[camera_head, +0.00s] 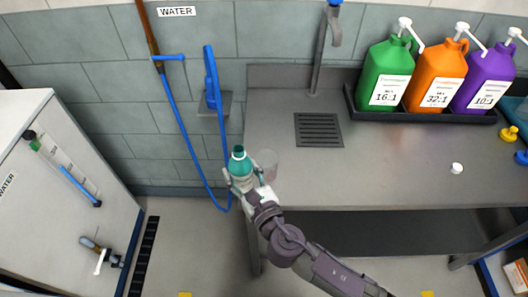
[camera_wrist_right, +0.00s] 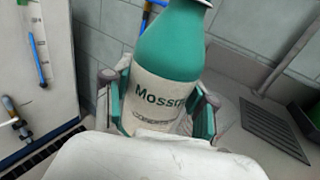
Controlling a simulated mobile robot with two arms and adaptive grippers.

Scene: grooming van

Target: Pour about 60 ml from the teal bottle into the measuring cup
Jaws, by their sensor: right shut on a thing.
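The teal bottle (camera_head: 239,162) has a cream label and is in my right gripper (camera_head: 243,181), at the left edge of the steel counter. In the right wrist view the bottle (camera_wrist_right: 169,57) stands nearly upright, slightly tilted in the picture, between the two fingers of my right gripper (camera_wrist_right: 160,108), which are shut on its label. The top of its neck is cut off there. A clear measuring cup (camera_head: 267,161) shows faintly just right of the bottle, near the counter's left edge. Its contents cannot be made out. My left gripper is not in view.
The steel counter (camera_head: 385,150) has a drain grate (camera_head: 318,130) and a small white cap (camera_head: 456,168). Green, orange (camera_head: 435,75) and purple pump jugs stand in a black tray at the back right. A blue hose (camera_head: 180,115) hangs on the wall at left. The counter's middle is clear.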

